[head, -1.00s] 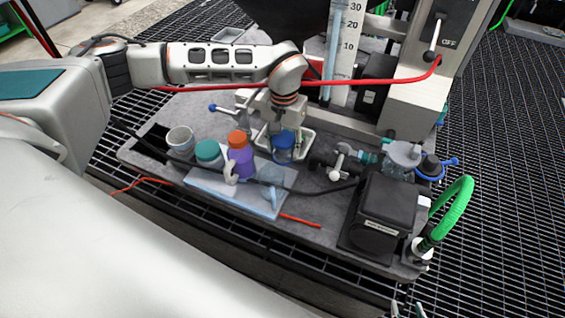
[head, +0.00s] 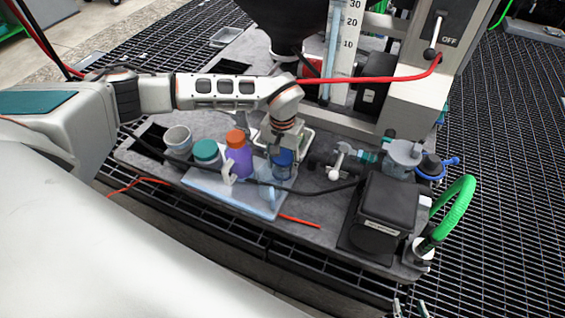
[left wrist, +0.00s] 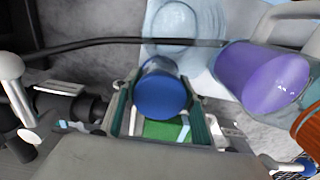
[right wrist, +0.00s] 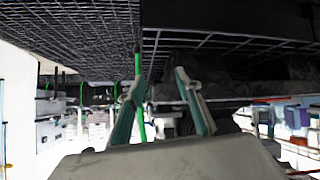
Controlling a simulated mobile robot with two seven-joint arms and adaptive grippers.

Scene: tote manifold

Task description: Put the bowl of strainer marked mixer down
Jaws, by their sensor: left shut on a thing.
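The strainer bowl, a blue translucent cup (head: 283,165), is held by my left gripper (head: 284,150) beside the purple bottle. In the left wrist view the blue bowl (left wrist: 160,95) sits between the two fingers of my left gripper (left wrist: 158,112), which are shut on it. I cannot tell whether its underside touches the surface below. A clear round piece (head: 270,178) lies on the pale blue mat (head: 225,190), just in front of the bowl. My right gripper (right wrist: 162,85) shows only in the right wrist view, open and empty, with its fingertips apart.
The purple bottle with an orange cap (head: 239,158), a teal-capped jar (head: 207,153) and a white cup (head: 178,139) stand to the left. A black cable crosses over the mat. Valve fittings (head: 340,163) and a black pump box (head: 383,212) stand to the right.

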